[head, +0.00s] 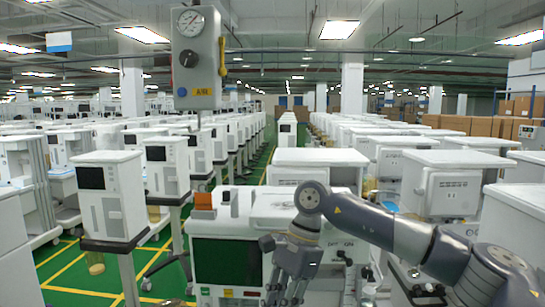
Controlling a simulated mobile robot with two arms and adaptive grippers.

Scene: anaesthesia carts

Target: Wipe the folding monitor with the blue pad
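A wide dark green screen (228,262) faces me on the front of the nearest white cart (262,203). It may be the folding monitor; I cannot be sure. I see no blue pad. My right gripper (286,292) points down in front of the cart, at the right edge of the screen. Its fingertips are near the bottom of the picture, and I cannot tell whether they are apart or hold something. My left gripper is not in view.
A small orange block (203,199) stands on the cart's top left. A grey box with a round gauge (191,22) hangs above. A white unit with a black display (100,197) stands on the left. Rows of white carts fill both sides, with green floor between.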

